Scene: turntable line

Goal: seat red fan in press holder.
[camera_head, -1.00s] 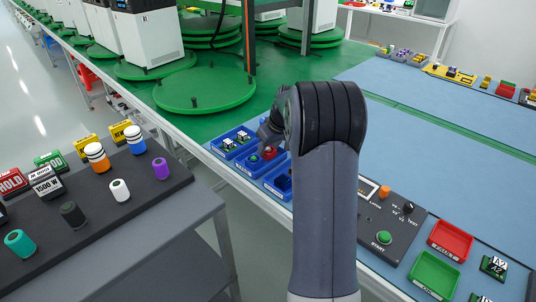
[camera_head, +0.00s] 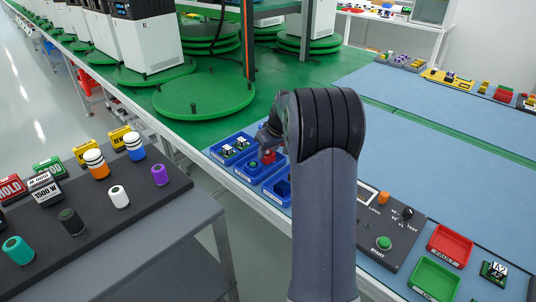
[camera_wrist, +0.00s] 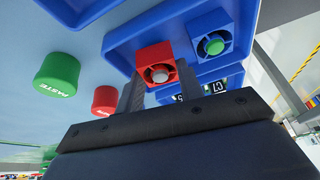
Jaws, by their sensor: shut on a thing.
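The red fan (camera_wrist: 154,57) is a small square block with a round grey hub. In the wrist view it sits between the two fingers of my gripper (camera_wrist: 160,82), which is shut on it. In the head view the red fan (camera_head: 268,157) shows under my gripper (camera_head: 267,149), at the blue parts bin (camera_head: 243,176). I cannot tell whether it still touches the bin. A blue fan (camera_wrist: 213,42) with a green hub lies in the bin beside it. I cannot make out the press holder in either view.
Another blue bin (camera_head: 222,157) with small boards stands behind. A dark console (camera_head: 375,258) with a green START button stands to the right, by a red tray (camera_head: 450,258) and green tray (camera_head: 418,290). A green PASTE pot (camera_wrist: 57,75) and a red-capped pot (camera_wrist: 105,100) show in the wrist view.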

